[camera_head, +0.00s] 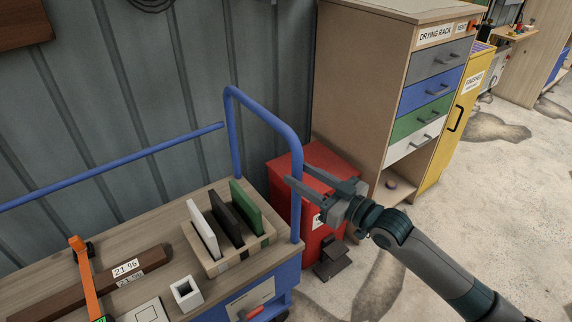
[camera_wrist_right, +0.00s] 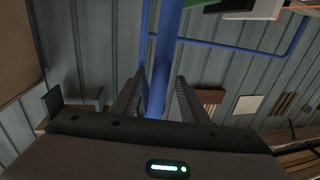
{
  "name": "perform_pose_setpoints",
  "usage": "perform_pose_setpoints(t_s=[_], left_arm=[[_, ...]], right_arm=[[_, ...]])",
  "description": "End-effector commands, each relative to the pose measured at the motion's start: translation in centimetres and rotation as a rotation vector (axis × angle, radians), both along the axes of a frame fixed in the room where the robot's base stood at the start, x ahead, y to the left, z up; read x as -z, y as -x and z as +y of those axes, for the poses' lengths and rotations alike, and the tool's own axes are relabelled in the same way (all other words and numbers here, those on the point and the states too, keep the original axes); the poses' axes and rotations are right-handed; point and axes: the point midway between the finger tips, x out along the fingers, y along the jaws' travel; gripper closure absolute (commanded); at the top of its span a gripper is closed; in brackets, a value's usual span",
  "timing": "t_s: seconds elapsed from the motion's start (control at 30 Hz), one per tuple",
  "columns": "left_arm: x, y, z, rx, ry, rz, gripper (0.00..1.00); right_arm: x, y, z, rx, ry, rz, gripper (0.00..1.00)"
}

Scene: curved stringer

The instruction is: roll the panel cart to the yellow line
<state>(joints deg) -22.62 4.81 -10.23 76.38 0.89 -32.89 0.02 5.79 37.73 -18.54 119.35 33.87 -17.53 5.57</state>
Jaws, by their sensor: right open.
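A cart with a wooden top (camera_head: 62,266) and a blue tube frame stands at the lower left of the head view. Its blue upright handle post (camera_head: 295,215) bends over at the top; a blue post also shows in the right wrist view (camera_wrist_right: 160,65). My right gripper (camera_head: 297,174) is open, its fingers pointing left at the upper part of this post. In the wrist view the post lies between the two fingers, with no clear contact. My left gripper and the yellow line are not in view.
On the cart are a rack with white, black and green panels (camera_head: 243,205), a brown bar (camera_head: 130,277) and an orange clamp (camera_head: 84,275). A red pedal bin (camera_head: 325,162) stands close behind the post. A drying rack cabinet (camera_head: 355,90) is beyond. Floor at right is open.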

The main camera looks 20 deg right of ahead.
Motion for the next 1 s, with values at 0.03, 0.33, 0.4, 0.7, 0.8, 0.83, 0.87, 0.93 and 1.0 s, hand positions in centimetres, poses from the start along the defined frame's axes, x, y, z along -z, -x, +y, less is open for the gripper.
perform_pose_setpoints(t_s=[0.03, 0.33, 0.4, 0.7, 0.8, 0.83, 0.87, 0.93, 1.0], left_arm=[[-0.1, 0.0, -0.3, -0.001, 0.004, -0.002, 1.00], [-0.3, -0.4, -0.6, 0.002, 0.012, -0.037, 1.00], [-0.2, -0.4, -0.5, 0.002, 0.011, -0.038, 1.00], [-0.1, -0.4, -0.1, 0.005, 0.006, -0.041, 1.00], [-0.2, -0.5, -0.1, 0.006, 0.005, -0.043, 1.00], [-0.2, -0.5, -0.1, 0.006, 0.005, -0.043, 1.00], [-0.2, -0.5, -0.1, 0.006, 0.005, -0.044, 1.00], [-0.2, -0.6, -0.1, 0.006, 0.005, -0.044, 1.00], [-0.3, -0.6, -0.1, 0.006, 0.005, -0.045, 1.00]], right_arm=[[-0.2, -0.9, 0.5, 0.001, -0.002, -0.001, 0.60], [-0.1, -4.2, 2.5, 0.001, 0.000, 0.000, 0.60], [-0.1, -4.6, 2.8, 0.000, 0.000, 0.000, 0.60], [0.1, -5.0, 3.0, 0.000, 0.001, 0.000, 0.60], [0.0, -5.0, 3.0, 0.000, 0.001, 0.000, 0.60], [0.0, -5.0, 3.0, 0.000, 0.001, 0.000, 0.67], [0.0, -5.0, 3.0, 0.000, 0.001, 0.000, 0.74], [0.0, -5.0, 3.0, 0.000, 0.001, 0.000, 0.91], [0.0, -5.0, 3.0, 0.000, 0.001, 0.000, 1.00]])
